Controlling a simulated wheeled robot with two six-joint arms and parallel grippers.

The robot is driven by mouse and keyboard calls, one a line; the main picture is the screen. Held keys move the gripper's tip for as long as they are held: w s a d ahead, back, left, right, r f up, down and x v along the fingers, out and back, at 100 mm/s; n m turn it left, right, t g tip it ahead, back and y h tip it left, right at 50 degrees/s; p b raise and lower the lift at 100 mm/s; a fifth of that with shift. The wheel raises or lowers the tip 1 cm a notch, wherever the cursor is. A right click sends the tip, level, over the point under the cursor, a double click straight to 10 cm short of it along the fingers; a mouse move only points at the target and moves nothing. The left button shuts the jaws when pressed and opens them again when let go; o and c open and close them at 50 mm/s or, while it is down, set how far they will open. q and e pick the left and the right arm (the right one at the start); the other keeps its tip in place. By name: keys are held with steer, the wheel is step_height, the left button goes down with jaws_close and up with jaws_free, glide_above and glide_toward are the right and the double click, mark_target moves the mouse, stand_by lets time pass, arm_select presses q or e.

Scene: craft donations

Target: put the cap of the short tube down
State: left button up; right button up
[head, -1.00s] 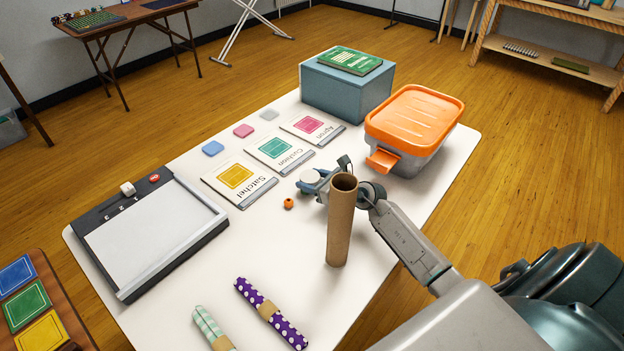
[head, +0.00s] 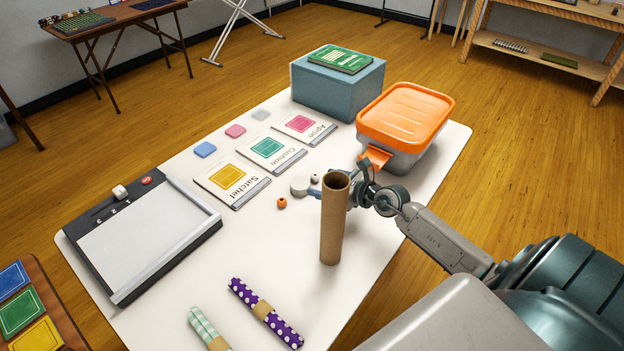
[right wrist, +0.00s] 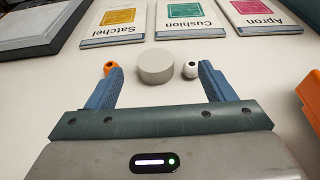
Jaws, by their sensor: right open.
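The cap (head: 300,186) is a pale grey round disc on the white table, left of the upright brown cardboard tube (head: 333,222). The right wrist view shows the cap (right wrist: 156,67) resting just beyond and between my right fingertips, with a gap on both sides. My right gripper (right wrist: 158,80) is open and empty. In the head view the tube hides part of its fingers. My left gripper is not in view.
An orange bead (head: 281,203) and a white bead (head: 314,178) lie near the cap. Label cards, including the Satchel card (head: 231,183), lie behind. An orange-lidded box (head: 405,115) stands at right. Two fabric rolls, one purple (head: 265,312), lie in front.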

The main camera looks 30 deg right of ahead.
steer(key=v, duration=0.2)
steer(key=shift+s+d, duration=0.1)
steer(key=shift+s, duration=0.2)
steer(key=shift+s+d+r, duration=0.2)
steer(key=shift+s+r, duration=0.1)
steer(key=shift+s, duration=0.3)
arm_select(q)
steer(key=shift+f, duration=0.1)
arm_select(e)
steer(key=shift+f, duration=0.1)
